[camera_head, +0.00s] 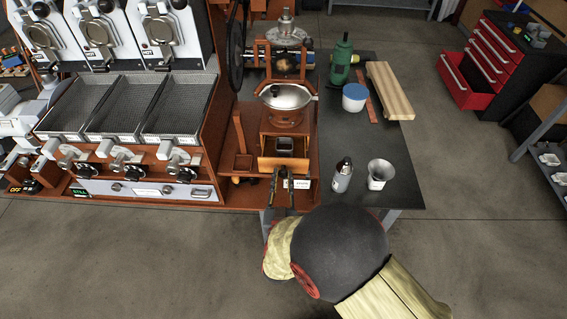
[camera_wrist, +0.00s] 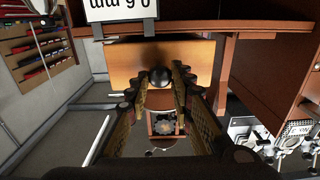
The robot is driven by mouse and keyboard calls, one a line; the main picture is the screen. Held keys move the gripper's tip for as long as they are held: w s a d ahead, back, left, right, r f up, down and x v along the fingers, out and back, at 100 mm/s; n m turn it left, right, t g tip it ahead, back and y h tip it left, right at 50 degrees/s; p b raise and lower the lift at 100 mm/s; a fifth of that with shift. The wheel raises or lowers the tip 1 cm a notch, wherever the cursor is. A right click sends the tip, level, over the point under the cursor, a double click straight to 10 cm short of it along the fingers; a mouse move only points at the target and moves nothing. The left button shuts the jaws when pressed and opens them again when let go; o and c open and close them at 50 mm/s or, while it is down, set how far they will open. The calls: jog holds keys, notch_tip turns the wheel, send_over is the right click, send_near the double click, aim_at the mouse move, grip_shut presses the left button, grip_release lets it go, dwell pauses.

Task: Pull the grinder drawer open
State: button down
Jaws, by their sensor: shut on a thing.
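The grinder (camera_head: 285,115) stands on the wooden bench, with a metal bowl on top and a wooden box below. The drawer front (camera_head: 284,164) is a light wooden panel at the box's near side; it fills the upper middle of the wrist view (camera_wrist: 190,58). Its round black knob (camera_wrist: 160,77) sits between my fingertips. My gripper (camera_head: 283,181) is shut on the knob, reaching in from the near side. A dark square opening shows just behind the drawer front. I cannot tell exactly how far out the drawer is.
The dark tabletop (camera_head: 395,155) to the right holds a metal bottle (camera_head: 343,176), a metal cup (camera_head: 379,175), a blue-lidded tub (camera_head: 354,97), a green bottle (camera_head: 341,62) and a wooden board (camera_head: 389,91). The roaster (camera_head: 135,105) stands left. The floor on the near side is clear.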

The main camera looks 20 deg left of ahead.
jog(key=shift+s+d, duration=0.1)
jog(key=shift+s, duration=0.4)
jog(key=c, duration=1.6)
grip_release()
jog(key=shift+c, duration=0.2)
jog(key=shift+o, duration=0.5)
jog(key=v, duration=1.2)
jog(key=shift+f, duration=0.15)
